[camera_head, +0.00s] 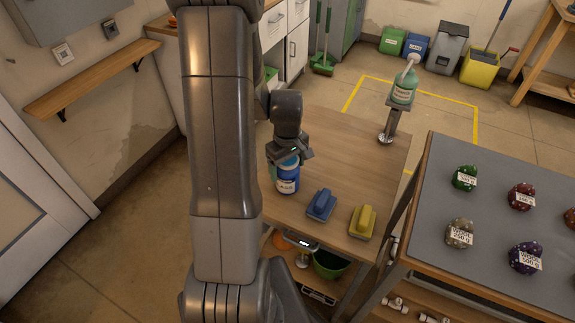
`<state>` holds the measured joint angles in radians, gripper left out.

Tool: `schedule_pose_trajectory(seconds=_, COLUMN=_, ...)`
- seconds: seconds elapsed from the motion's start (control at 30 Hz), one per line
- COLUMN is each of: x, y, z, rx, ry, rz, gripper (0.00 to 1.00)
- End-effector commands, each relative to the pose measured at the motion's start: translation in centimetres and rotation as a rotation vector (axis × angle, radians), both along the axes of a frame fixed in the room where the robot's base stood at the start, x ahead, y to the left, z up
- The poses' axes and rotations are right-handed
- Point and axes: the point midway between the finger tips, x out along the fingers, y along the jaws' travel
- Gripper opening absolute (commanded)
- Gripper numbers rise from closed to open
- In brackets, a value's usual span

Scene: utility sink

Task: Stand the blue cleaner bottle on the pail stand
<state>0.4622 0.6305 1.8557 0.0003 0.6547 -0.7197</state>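The blue cleaner bottle (288,183) stands upright near the left edge of the wooden table, with a white label and a light blue top. My gripper (289,158) points down at its top, with its fingers around or just beside the upper part. I cannot tell whether they press on it. I cannot tell whether this is the pail stand.
A blue brush or sponge (321,205) and a yellow one (362,221) lie on the wooden table (350,160) right of the bottle. A grey-topped table (485,205) with several labelled bundles stands to the right. The middle of the wooden table is clear.

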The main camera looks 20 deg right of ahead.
Motion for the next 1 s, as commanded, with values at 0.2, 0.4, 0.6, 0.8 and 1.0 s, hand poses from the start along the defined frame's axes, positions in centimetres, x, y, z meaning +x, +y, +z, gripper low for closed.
schedule_pose_trajectory(seconds=0.2, x=0.0, y=0.0, z=0.0, rx=0.000, ry=0.000, rz=0.000, gripper=0.86)
schedule_pose_trajectory(seconds=0.4, x=0.0, y=0.0, z=0.5, rx=0.000, ry=0.000, rz=0.000, gripper=0.86)
schedule_pose_trajectory(seconds=0.6, x=0.1, y=0.0, z=3.0, rx=-0.003, ry=-0.005, rz=0.000, gripper=0.86)
schedule_pose_trajectory(seconds=0.8, x=0.0, y=0.0, z=6.9, rx=-0.002, ry=-0.005, rz=0.000, gripper=0.86)
schedule_pose_trajectory(seconds=1.0, x=0.1, y=0.0, z=10.4, rx=-0.002, ry=-0.004, rz=0.000, gripper=0.86)
